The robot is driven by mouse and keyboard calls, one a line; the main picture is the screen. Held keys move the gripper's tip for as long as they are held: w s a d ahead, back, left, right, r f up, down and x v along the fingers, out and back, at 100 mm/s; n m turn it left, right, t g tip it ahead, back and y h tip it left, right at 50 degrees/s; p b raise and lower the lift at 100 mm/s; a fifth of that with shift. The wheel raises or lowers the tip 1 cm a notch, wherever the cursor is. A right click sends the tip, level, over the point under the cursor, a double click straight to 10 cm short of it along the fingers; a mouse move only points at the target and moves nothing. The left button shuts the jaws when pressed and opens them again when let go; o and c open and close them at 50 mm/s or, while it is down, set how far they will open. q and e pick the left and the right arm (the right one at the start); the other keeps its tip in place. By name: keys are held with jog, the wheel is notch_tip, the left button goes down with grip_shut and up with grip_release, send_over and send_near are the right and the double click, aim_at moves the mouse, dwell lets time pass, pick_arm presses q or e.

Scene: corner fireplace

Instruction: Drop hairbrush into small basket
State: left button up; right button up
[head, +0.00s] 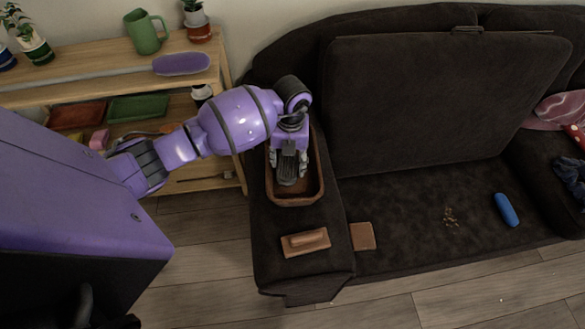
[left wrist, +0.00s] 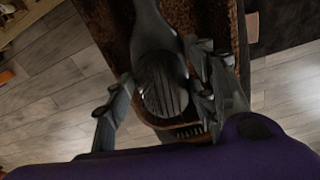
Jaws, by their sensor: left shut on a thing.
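The small basket (head: 318,193) is brown and stands on the sofa's left armrest. My left gripper (head: 288,160) is over the basket, pointing down, and shut on the dark hairbrush (head: 288,176). In the left wrist view the hairbrush (left wrist: 162,85) lies between the two fingers (left wrist: 160,95), its handle running toward the top. The basket's brown wall (left wrist: 92,45) shows around and below it. I cannot tell whether the hairbrush touches the basket floor. My right gripper is not in view.
A brown brush-like block (head: 306,242) lies on the armrest in front of the basket. A brown wallet-like square (head: 362,236) and a blue case (head: 507,210) lie on the sofa seat. A wooden shelf (head: 215,75) with pots, trays and a green jug (head: 145,32) stands left.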

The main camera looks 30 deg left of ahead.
pick_arm(q)
jog(key=o, duration=1.2)
jog(key=shift+o, duration=0.2)
notch_tip(320, 180, up, 12)
jog(key=shift+w+d, duration=0.15)
jog(key=shift+d, duration=0.15)
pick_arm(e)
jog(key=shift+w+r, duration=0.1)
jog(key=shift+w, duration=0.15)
